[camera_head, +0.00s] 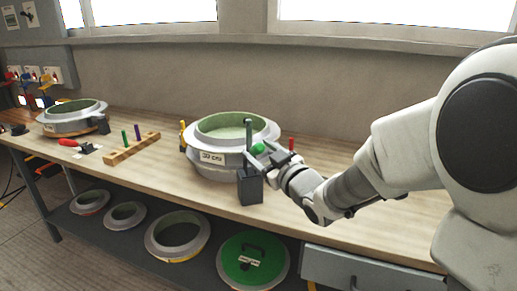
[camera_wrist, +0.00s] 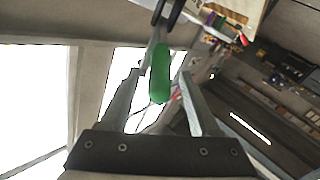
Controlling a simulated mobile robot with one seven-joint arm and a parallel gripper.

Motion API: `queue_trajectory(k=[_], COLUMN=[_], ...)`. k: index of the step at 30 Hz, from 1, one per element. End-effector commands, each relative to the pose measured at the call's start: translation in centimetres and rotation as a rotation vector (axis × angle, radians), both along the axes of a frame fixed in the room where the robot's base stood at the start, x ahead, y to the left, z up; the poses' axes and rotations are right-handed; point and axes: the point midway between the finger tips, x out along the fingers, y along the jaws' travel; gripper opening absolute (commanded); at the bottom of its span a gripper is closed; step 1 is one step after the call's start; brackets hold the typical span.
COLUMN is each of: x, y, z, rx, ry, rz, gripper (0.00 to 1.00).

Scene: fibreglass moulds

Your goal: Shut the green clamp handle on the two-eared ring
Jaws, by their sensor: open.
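A grey ring mould (camera_head: 205,170) with a green inside and a "30 cm" label sits at the middle of the bench. A dark block (camera_head: 250,188) is at its front, with a dark upright post (camera_head: 248,132) above it. The green clamp handle (camera_head: 258,148) shows beside this post, partly covered by my gripper (camera_head: 266,155). In the wrist view, the green handle (camera_wrist: 160,75) lies between the two fingers of my gripper (camera_wrist: 158,88). The fingers are apart, with gaps visible beside the handle. Contact cannot be told.
Yellow (camera_head: 183,130) and red (camera_head: 291,143) handles stand at the mould's sides. Another ring mould (camera_head: 75,124), a red-handled tool (camera_head: 70,143) and a wooden peg rack (camera_head: 132,149) are at left. Several rings and a green lid (camera_head: 235,265) lie on the lower shelf.

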Motion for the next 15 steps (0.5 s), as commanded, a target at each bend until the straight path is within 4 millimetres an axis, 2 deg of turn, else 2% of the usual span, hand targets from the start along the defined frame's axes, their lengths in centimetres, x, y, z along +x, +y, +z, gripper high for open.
queue_trajectory(k=[6,15], x=[1.5,1.7], y=[0.9,1.0], z=[0.0,0.0], rx=[0.000,0.000], ry=[0.001,0.001], rz=[0.000,0.000], gripper=[0.63,0.63])
